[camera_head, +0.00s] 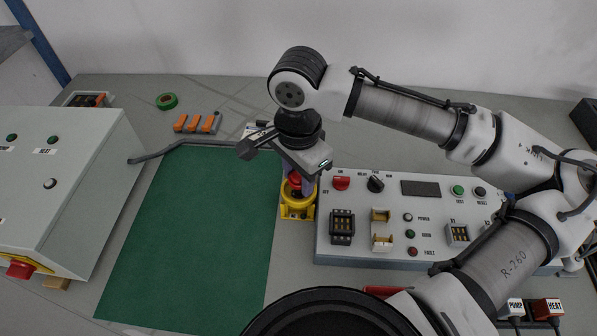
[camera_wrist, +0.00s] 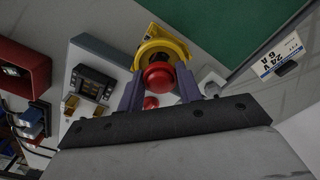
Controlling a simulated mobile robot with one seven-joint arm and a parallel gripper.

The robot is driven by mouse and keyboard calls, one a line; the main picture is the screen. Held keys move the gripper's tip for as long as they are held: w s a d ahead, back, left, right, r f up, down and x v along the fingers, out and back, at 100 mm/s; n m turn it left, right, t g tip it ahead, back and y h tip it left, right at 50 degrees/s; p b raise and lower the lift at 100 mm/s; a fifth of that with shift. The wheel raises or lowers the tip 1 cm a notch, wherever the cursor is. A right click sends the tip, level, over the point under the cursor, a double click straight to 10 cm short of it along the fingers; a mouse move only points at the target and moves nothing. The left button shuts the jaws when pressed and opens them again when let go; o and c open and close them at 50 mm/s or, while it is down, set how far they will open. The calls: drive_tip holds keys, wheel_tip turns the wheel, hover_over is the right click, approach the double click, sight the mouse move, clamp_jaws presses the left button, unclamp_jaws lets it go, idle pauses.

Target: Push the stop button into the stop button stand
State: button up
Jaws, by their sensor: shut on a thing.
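The red stop button (camera_head: 295,181) is between the fingers of my gripper (camera_head: 298,187), at the yellow stop button stand (camera_head: 296,211). In the wrist view the red button (camera_wrist: 158,77) shows between the two purple-grey fingers of my gripper (camera_wrist: 159,88), which are shut on it. The yellow ring of the stand (camera_wrist: 176,47) curves around the button's far side there. My gripper points down over the stand. I cannot tell how deep the button sits in the stand, as the fingers and button hide the opening.
A control panel (camera_head: 361,244) with switches and buttons stands just right of the stand. A green mat (camera_head: 200,235) lies to the left, mostly clear. A grey cabinet (camera_head: 75,200) stands at the far left.

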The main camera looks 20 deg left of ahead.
drive_tip(key=shift+f, duration=0.35)
drive_tip(key=o, duration=1)
drive_tip(key=shift+o, duration=0.2)
drive_tip(key=shift+r, duration=0.15)
wheel_tip(320, 180, up, 14)
drive_tip(key=shift+f, duration=0.2)
drive_tip(key=shift+s, duration=0.1)
